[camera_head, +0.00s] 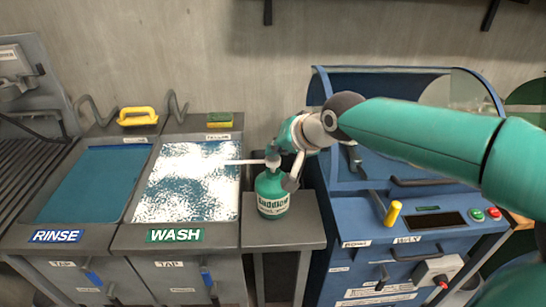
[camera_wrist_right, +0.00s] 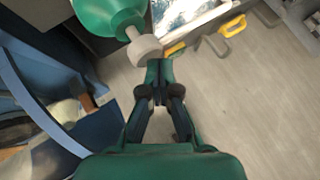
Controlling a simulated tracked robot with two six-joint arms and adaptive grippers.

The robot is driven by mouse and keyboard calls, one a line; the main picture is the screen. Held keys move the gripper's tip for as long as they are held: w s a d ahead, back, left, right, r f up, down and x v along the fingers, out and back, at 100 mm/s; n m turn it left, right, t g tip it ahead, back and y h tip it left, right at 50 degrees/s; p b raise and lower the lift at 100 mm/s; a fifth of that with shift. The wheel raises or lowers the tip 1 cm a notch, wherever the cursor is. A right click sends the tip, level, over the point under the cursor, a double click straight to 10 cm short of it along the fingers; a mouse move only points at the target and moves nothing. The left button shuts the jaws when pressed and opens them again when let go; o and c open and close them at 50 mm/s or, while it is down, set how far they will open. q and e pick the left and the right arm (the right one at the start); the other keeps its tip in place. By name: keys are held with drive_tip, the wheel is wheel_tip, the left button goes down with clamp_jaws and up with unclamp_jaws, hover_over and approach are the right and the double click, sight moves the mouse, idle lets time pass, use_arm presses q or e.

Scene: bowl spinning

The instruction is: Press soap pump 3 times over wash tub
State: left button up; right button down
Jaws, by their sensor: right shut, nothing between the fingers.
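The soap pump bottle (camera_head: 272,197) is green with a white label and stands upright on a small grey stand to the right of the wash tub. Its pale spout (camera_head: 243,162) points left over the tub's edge. The wash tub (camera_head: 230,226) holds blue water largely covered by white foam. My right gripper (camera_head: 277,158) is shut and empty, at the pump's head. In the right wrist view the shut fingertips (camera_wrist_right: 158,68) are close beside the pale pump head (camera_wrist_right: 145,48); I cannot tell whether they touch. My left gripper is out of view.
The rinse tub (camera_head: 93,185) is at the left. A yellow-handled brush (camera_head: 138,116) and a green-yellow sponge (camera_head: 220,120) lie on the back ledge. A blue machine (camera_head: 400,225) with a clear lid stands right of the stand (camera_head: 285,236), beneath my right arm.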

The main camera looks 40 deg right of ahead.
drive_tip(key=shift+f+b, duration=0.4)
drive_tip(key=shift+f, duration=0.25)
idle(0.4)
drive_tip(key=shift+r+p, duration=1.05)
drive_tip(key=shift+r, duration=0.35)
wheel_tip(320, 180, up, 5)
drive_tip(key=p, duration=0.4)
idle(0.4)
